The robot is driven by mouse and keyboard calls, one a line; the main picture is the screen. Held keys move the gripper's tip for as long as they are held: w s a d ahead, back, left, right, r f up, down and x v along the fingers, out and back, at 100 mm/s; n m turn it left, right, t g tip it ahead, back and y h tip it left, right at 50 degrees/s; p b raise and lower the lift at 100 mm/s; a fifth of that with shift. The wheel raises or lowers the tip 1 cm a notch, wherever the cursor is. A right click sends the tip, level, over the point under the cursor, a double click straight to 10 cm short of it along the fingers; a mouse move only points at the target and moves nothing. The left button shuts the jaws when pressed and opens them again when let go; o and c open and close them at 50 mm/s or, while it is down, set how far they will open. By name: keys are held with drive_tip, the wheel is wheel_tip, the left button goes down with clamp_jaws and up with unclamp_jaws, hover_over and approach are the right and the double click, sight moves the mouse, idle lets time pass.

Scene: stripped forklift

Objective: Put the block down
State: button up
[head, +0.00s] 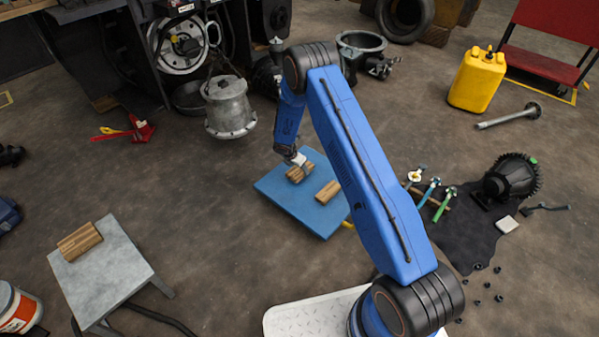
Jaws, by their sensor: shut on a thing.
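My gripper (298,161) is at the end of my blue arm, over the far part of a blue board (290,205). It is shut on a wooden block (298,174). The held block shows just under the gripper; I cannot tell whether it touches the board. A second wooden block (328,192) lies on the blue board, close to the right of the held one. A third wooden block (79,242) lies on a grey metal table (107,287) at the lower left. My arm passes in front of the board's right side.
A grey metal housing (229,108) stands behind the board. A red jack (138,129) lies at the left. A dark mat (460,225) with tools and a black geared part (512,177) is at the right. A yellow can (477,78) stands farther back. Floor left of the board is clear.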

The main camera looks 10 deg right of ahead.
drive_tip(key=shift+f, duration=1.25)
drive_tip(key=shift+f, duration=0.1)
drive_tip(key=o, duration=1.2)
drive_tip(key=shift+c, duration=0.2)
